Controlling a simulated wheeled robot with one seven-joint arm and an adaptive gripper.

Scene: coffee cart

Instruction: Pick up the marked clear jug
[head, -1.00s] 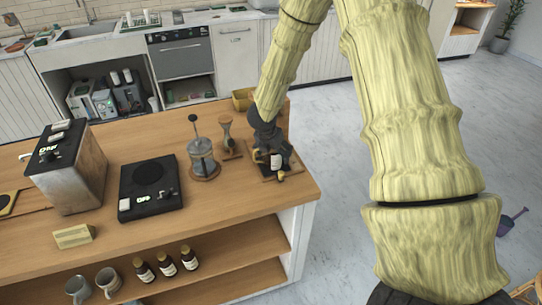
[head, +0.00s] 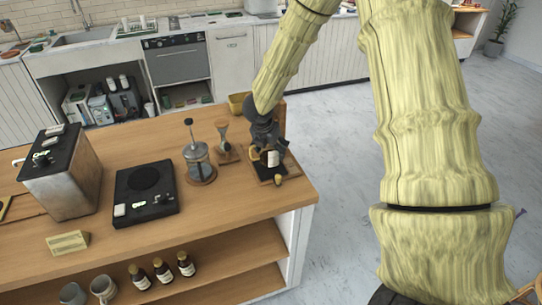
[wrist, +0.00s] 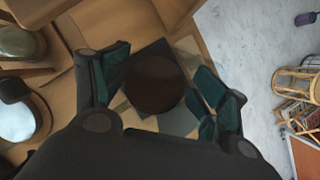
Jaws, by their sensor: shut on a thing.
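My gripper (head: 264,143) is at the right end of the wooden counter, pointing down, with its fingers around the jug. In the wrist view, the teal finger pads (wrist: 160,92) stand on both sides of a round, dark brown shape (wrist: 153,82), which appears to be the jug seen from above with dark contents. In the head view, a pale label (head: 273,159) shows on the jug below my gripper; the rest of it is mostly hidden. It is over a dark square mat (head: 288,164). I cannot tell whether its base touches the mat.
A glass press (head: 199,162) and an hourglass-shaped brewer (head: 226,147) stand close to the left. A black scale or hotplate (head: 145,208) and a steel machine (head: 66,180) stand farther left. The counter's right edge is close; floor lies beyond.

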